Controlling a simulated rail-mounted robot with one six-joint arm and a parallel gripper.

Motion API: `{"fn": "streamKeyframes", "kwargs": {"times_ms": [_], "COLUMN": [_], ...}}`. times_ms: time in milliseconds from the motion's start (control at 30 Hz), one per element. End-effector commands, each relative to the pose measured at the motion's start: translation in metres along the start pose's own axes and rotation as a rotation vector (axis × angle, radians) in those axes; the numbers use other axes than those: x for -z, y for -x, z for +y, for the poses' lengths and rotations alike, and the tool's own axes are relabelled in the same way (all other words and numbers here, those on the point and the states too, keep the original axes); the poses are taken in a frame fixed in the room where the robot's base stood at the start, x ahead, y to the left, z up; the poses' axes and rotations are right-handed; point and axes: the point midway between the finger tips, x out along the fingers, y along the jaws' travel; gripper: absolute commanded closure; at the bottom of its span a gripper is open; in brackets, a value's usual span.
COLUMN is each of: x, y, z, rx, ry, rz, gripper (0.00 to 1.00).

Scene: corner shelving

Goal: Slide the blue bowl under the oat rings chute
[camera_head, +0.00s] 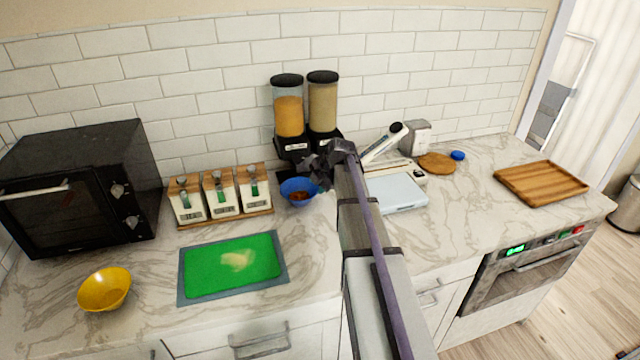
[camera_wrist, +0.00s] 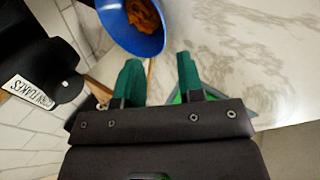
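The blue bowl (camera_head: 299,195) sits on the counter in front of the twin cereal dispenser (camera_head: 292,143), nearer its left side. It holds brown-orange pieces. The wrist view shows the bowl (camera_wrist: 150,46) at the top, just beyond the fingertips. My gripper (camera_head: 318,168) is beside the bowl's right side and partly covers the dispenser's base. In the wrist view my gripper (camera_wrist: 160,76) is open, with empty space between its green fingers. A label reading corn flakes (camera_wrist: 30,92) shows at the left there. The oat rings label is not readable, and the right chute is hidden behind my gripper.
A rack of labelled containers (camera_head: 222,195) stands left of the bowl, with a green mat (camera_head: 210,285) in front. A white scale (camera_head: 397,193) lies to the right. A yellow bowl (camera_head: 104,289) and black oven (camera_head: 75,190) are farther left. Counter in front of the blue bowl is clear.

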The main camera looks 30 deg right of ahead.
Motion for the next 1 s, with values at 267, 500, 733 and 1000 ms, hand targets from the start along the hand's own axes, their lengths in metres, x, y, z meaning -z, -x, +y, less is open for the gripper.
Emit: {"fn": "streamKeyframes", "kwargs": {"times_ms": [267, 500, 733, 1000], "x": [0.0, 0.0, 0.0, 0.001], "y": [-0.014, -0.058, -0.1, -0.109], "z": [-0.002, -0.004, -0.004, 0.0], "rx": [0.001, 0.001, 0.001, 0.001], "ry": [-0.001, -0.002, -0.002, -0.003], "rz": [0.001, 0.001, 0.001, 0.001], "gripper": [0.65, 0.65, 0.65, 0.65]}}
